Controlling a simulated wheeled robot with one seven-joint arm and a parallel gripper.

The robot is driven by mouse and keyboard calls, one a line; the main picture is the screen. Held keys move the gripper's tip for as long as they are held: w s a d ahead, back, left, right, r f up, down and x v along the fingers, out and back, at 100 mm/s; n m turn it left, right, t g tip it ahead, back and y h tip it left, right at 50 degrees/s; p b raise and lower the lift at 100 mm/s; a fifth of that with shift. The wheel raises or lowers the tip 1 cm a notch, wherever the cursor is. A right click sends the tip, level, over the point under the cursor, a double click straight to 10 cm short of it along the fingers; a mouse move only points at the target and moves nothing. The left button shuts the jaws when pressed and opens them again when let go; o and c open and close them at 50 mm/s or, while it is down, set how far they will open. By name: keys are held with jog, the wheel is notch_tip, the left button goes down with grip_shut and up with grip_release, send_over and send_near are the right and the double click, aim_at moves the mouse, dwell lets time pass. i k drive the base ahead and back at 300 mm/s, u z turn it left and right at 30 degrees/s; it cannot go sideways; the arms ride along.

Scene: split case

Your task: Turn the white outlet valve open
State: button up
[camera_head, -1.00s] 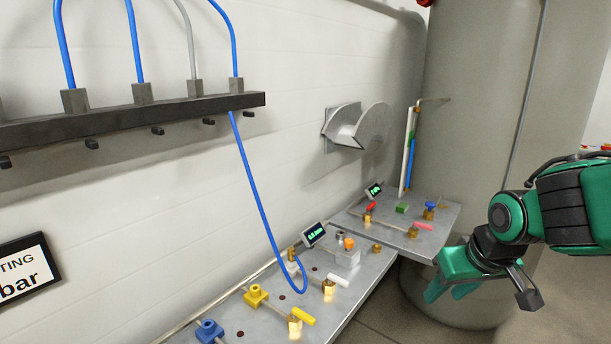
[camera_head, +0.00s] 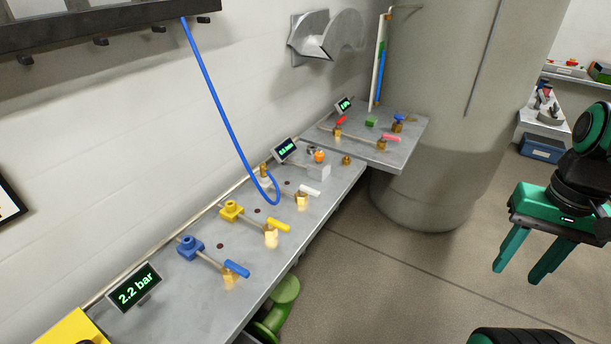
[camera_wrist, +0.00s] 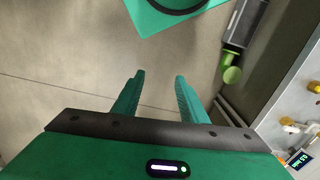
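The white outlet valve has a white lever handle (camera_head: 310,190) on a brass body (camera_head: 302,203), on the grey metal bench in the head view. A blue hose (camera_head: 228,112) hangs down to a fitting just left of it. My gripper (camera_head: 517,262) is at the right of the head view, over the floor, well apart from the valve. Its green fingers are spread and empty. In the wrist view my gripper (camera_wrist: 160,88) also shows open, with only floor between the fingers. The bench edge with brass fittings shows at the right of that view.
A yellow valve handle (camera_head: 279,225) and a blue valve handle (camera_head: 236,268) sit nearer on the bench. A pink handle (camera_head: 388,138) and a red handle (camera_head: 341,119) are on the far bench. A large grey tank (camera_head: 440,100) stands behind.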

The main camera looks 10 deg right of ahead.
aim_at(303, 188)
jog(key=z, duration=0.95)
jog(key=k, duration=0.55)
jog(key=u, duration=0.85)
jog(key=i, duration=1)
jog(key=z, duration=0.05)
